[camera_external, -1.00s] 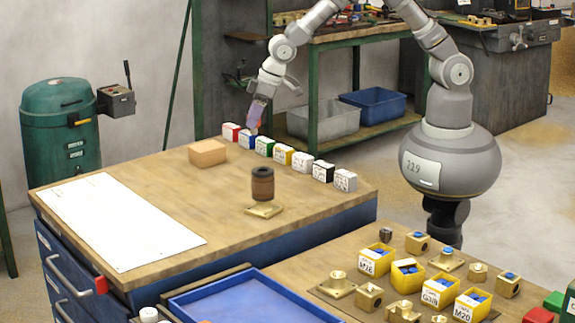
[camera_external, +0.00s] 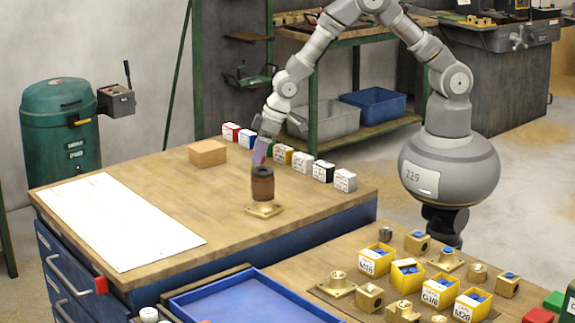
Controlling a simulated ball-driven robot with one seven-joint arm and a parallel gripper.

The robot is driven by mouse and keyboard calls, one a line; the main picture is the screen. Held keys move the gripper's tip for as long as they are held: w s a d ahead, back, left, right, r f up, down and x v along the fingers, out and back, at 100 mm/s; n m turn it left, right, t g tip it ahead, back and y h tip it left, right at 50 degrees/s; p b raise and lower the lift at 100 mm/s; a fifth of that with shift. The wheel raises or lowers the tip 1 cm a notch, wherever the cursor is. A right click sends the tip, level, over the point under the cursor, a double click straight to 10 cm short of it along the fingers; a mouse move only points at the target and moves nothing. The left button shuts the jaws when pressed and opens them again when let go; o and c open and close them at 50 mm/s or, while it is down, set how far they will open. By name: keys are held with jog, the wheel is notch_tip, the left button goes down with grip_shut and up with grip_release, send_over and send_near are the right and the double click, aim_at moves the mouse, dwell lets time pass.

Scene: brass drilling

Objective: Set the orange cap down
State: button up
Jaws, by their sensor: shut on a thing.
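My gripper (camera_external: 261,155) is shut, just above and slightly left of the dark brown cylinder's top. A small reddish-orange bit shows at its fingertips; I take it as the orange cap, but its shape is too small to make out. The brown cylinder (camera_external: 262,187) stands upright on a brass square plate (camera_external: 263,210) on the wooden bench top. I cannot tell whether the fingers touch the cylinder.
Several small labelled boxes (camera_external: 303,162) line the bench's back edge. A cardboard-brown block (camera_external: 207,153) and a white sheet (camera_external: 105,222) lie to the left. A blue tray (camera_external: 262,301) and yellow bins (camera_external: 440,290) are in front. Bare wood (camera_external: 180,190) lies left of the cylinder.

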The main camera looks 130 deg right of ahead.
jog(key=o, duration=1)
jog(key=shift+f, duration=0.1)
jog(key=shift+o, duration=0.2)
jog(key=p+v, duration=0.3)
jog(key=v, duration=0.9)
